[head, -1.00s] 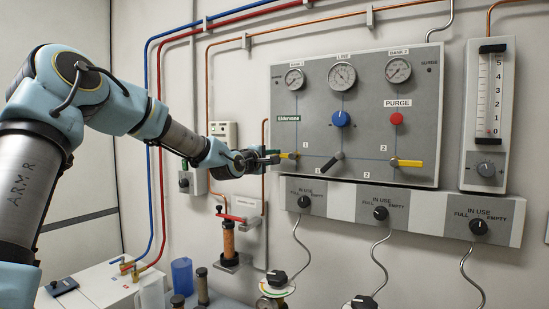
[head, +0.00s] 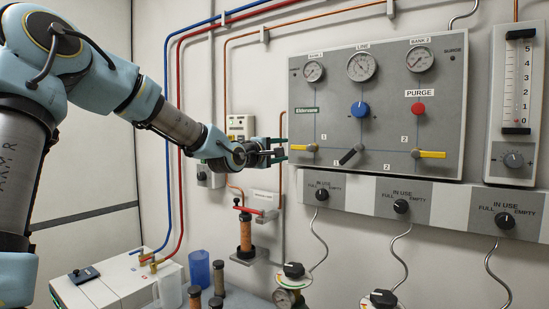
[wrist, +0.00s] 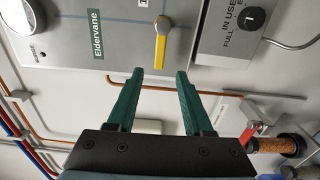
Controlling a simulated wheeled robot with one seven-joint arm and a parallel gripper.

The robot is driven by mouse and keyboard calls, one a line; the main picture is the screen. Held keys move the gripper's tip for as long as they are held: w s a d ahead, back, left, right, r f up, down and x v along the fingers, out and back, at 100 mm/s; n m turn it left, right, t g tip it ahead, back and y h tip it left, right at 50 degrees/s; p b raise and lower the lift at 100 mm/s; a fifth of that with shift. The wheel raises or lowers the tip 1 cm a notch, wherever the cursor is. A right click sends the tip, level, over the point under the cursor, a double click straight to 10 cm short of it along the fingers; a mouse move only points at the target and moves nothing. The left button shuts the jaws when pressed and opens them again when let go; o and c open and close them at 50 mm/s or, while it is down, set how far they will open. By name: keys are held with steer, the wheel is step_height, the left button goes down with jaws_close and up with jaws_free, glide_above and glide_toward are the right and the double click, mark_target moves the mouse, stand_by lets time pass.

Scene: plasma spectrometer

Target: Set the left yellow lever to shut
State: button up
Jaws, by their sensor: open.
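The left yellow lever (head: 299,147) is on the lower left of the grey gas panel, its handle lying level and pointing left from its pivot. It also shows in the wrist view (wrist: 160,45), the handle end toward my gripper. My gripper (head: 286,150) is at the panel's left edge, at about lever height. In the wrist view its two green fingers (wrist: 159,74) are open, with nothing between them. The lever's end lies just beyond the fingertips, roughly centred on the gap. I cannot tell the exact depth between them.
A black lever (head: 350,155) and a second yellow lever (head: 432,154) are further right on the panel (head: 385,120). A row of black selector knobs (head: 401,206) sits below. A red-handled valve (wrist: 252,133) and copper piping are near my gripper.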

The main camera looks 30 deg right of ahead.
steer(key=shift+b+v, duration=0.35)
steer(key=shift+v, duration=1.85)
steer(key=a+f+m+g+y, duration=0.3)
steer(key=a+f+y, duration=0.7)
steer(key=a+f, duration=1.05)
steer(key=s+a+f+m+g+y, duration=0.2)
steer(key=s+a+f, duration=0.2)
steer(key=s+a, duration=0.4)
steer(key=s+a+f+m+g+y, duration=0.2)
steer(key=s+a, duration=0.7)
steer(key=a, duration=0.5)
step_height(320, 180, down, 3)
steer(key=shift+r+y, duration=0.15)
steer(key=shift+y, duration=0.65)
